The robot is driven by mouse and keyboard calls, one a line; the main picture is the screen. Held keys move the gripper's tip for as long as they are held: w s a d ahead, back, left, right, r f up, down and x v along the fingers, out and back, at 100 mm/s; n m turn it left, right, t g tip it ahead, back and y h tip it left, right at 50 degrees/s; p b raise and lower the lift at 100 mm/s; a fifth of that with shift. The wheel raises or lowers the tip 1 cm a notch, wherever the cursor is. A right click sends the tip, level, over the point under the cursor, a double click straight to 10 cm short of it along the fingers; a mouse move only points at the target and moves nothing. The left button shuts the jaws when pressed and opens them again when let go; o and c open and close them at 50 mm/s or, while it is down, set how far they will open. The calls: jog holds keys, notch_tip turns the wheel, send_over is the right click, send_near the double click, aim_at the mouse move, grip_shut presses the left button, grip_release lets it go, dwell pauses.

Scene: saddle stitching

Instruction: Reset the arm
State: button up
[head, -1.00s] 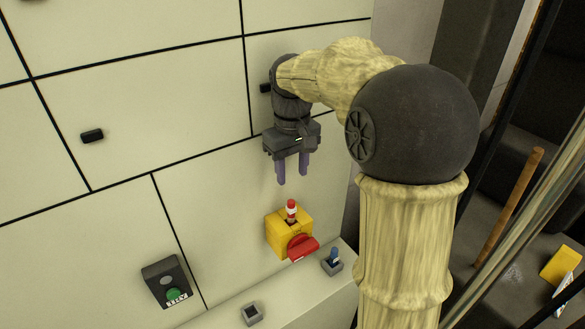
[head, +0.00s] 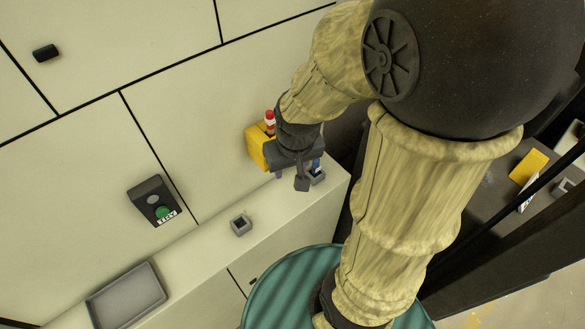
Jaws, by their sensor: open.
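My gripper (head: 290,178) hangs from my arm in front of the white wall, over the right end of the narrow ledge. It points down and partly covers the yellow box (head: 258,148) with the red and white bottle-like piece (head: 269,122) on top. Its fingers are largely hidden behind the wrist, and no object shows in them. A small grey holder with a blue piece (head: 316,168) is right beside the gripper; I cannot tell whether they touch.
A dark box with a green button (head: 155,202) is on the wall. A small empty grey holder (head: 241,225) and a grey tray (head: 127,296) are on the ledge (head: 190,255). A yellow object (head: 528,167) lies on the dark surface at right.

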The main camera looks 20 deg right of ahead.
jog(key=shift+s+f, duration=0.3)
jog(key=shift+s, duration=0.15)
jog(key=shift+f, duration=0.1)
jog(key=s+b+x, duration=0.1)
jog(key=b+x, duration=0.4)
jog(key=b, duration=0.1)
jog(key=shift+f, duration=0.55)
